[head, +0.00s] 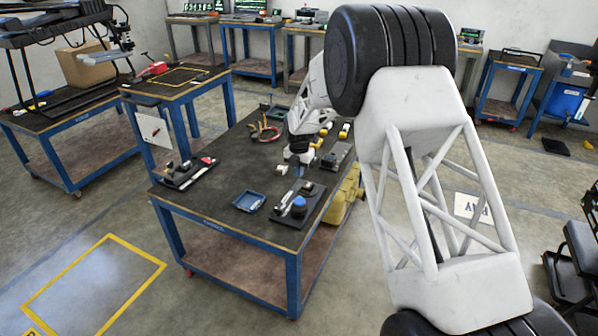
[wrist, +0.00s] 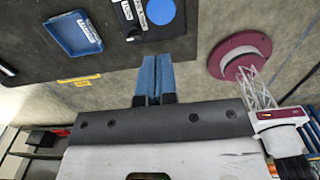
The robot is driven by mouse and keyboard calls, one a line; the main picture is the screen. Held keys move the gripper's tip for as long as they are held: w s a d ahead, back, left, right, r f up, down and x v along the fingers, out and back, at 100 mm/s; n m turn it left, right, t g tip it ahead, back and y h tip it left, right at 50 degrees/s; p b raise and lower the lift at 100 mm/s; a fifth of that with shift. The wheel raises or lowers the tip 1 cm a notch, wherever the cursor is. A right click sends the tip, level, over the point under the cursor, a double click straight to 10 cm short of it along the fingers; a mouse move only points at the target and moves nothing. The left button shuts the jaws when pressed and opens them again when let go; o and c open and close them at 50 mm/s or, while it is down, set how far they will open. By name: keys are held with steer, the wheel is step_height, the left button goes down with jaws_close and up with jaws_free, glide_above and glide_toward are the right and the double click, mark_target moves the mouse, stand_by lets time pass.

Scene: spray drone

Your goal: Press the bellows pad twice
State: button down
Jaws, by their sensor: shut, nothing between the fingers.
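A round blue pad (head: 299,205), which looks like the bellows pad, sits on a dark board (head: 308,217) near the front right of the workbench. In the wrist view the blue pad (wrist: 160,11) is a flat disc at the top edge, with white labels beside it. My gripper (head: 299,174) is above the bench, behind the pad in the head view. In the wrist view my gripper (wrist: 154,58) shows two blue fingers together, empty and apart from the pad. The height of the fingertips over the bench is hard to tell.
A small blue tray (head: 249,201) lies left of the board and also shows in the wrist view (wrist: 79,33). A dark tray of small parts (head: 186,174) lies at the bench's left edge. Cables (head: 264,130) and a grey box (head: 338,155) lie farther back. The bench front is mostly clear.

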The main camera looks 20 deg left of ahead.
mark_target(300, 201)
steer(key=shift+r, duration=0.1)
steer(key=shift+d+r, duration=0.1)
steer(key=shift+r, duration=0.7)
steer(key=shift+f, duration=0.1)
step_height(300, 201, down, 14)
steer(key=shift+r, duration=0.1)
stand_by(0.8)
steer(key=shift+f, duration=1.1)
steer(key=shift+s+r, duration=0.1)
step_height(300, 201, up, 14)
stand_by(0.4)
